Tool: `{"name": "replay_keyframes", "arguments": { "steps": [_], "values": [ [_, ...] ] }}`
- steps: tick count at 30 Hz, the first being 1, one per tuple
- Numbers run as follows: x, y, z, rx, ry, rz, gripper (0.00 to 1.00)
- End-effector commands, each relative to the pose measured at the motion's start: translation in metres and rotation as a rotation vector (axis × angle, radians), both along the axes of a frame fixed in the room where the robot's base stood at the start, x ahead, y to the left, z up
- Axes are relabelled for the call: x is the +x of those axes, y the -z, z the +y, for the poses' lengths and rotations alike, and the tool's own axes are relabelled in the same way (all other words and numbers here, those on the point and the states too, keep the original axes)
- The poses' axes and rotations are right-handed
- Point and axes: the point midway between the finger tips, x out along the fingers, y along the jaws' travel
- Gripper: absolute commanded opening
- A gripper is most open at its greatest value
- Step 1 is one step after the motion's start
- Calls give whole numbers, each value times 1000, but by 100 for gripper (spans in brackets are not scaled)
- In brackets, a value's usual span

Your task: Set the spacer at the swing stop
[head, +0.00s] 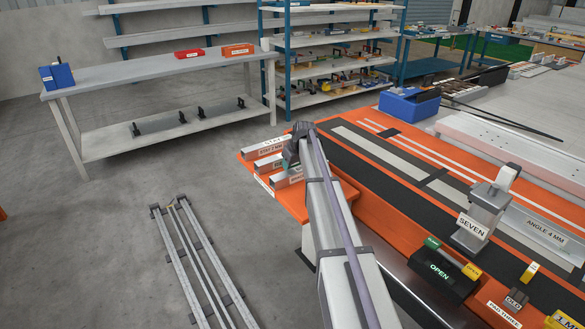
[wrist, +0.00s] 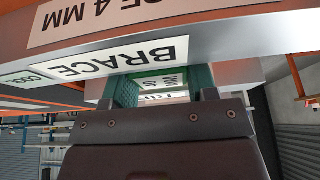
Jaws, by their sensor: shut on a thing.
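My gripper (head: 291,152) is at the near left end of the orange bench, beside light bars with STAY labels (head: 270,147). In the wrist view its green fingers (wrist: 163,88) are shut on a light labelled piece (wrist: 165,97), which I take for the spacer; the fingers and dark palm hide much of it. A metallic bar labelled BRACE (wrist: 215,52) crosses close in front of the fingertips. I cannot tell whether it touches the held piece. The held piece is hidden in the head view. I cannot pick out the swing stop.
A grey side table (head: 140,81) stands at back left. A rail frame (head: 197,262) lies on the floor.

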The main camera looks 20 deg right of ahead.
Motion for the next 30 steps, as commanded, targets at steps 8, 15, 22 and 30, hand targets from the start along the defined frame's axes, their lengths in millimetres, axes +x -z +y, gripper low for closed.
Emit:
{"name": "replay_keyframes", "arguments": {
  "steps": [8, 15, 22, 30],
  "values": [
    [0, -5, 0, 0, 0, 0, 24],
    [0, -54, 0, 0, 0, 0, 24],
    [0, -101, 0, 0, 0, 0, 24],
    [0, -100, 0, 0, 0, 0, 24]
  ]
}}
